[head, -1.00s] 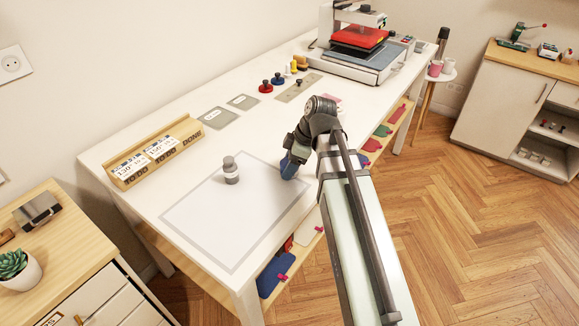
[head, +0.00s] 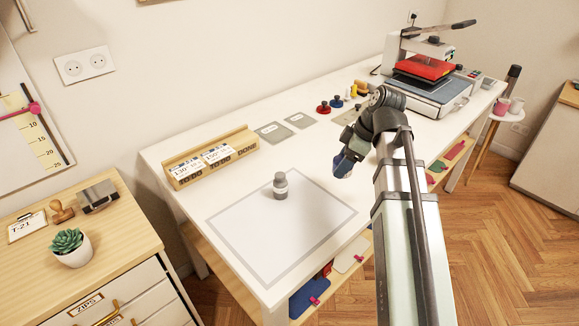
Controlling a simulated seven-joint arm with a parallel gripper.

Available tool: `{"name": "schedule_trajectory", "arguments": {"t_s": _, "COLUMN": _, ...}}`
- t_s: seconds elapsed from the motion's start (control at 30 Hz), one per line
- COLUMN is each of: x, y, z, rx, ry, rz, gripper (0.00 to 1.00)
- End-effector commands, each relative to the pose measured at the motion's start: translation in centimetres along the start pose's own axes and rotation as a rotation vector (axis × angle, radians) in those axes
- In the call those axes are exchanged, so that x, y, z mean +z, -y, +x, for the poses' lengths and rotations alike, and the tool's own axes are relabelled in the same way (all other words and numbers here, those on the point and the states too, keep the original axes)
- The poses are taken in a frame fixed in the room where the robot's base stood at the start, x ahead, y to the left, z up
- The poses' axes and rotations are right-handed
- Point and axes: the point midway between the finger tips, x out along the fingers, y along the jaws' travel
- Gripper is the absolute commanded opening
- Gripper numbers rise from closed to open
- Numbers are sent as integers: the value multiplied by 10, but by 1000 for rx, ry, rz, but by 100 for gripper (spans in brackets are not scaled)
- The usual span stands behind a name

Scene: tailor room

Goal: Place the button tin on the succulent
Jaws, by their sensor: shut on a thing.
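The succulent (head: 67,241) is a green rosette in a white pot on the wooden-topped drawer cabinet at the lower left. My gripper (head: 343,165) is above the right part of the white worktable, far to the right of the succulent, and points down. It is shut on a small dark blue thing, which I take to be the button tin (head: 342,166). The thing is small and partly covered by the gripper, so its shape is unclear. The fingertips are hard to make out.
A grey bottle (head: 280,186) stands on the framed pale mat (head: 262,240). A wooden label rack (head: 210,157) is behind it. A silver box (head: 98,196), stamp (head: 61,211) and clipboard (head: 27,227) are near the succulent. A heat press (head: 425,75) stands at the back right.

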Motion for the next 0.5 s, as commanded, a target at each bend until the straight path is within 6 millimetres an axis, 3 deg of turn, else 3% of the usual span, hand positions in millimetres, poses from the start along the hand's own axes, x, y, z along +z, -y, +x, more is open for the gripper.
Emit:
{"name": "schedule_trajectory", "arguments": {"t_s": 0.27, "x": -8, "y": 3, "z": 0, "rx": -5, "ry": 0, "rz": -12, "gripper": 26}}
{"name": "schedule_trajectory", "arguments": {"t_s": 0.5, "x": -49, "y": 20, "z": 18, "rx": -37, "ry": 0, "rz": -88, "gripper": 26}}
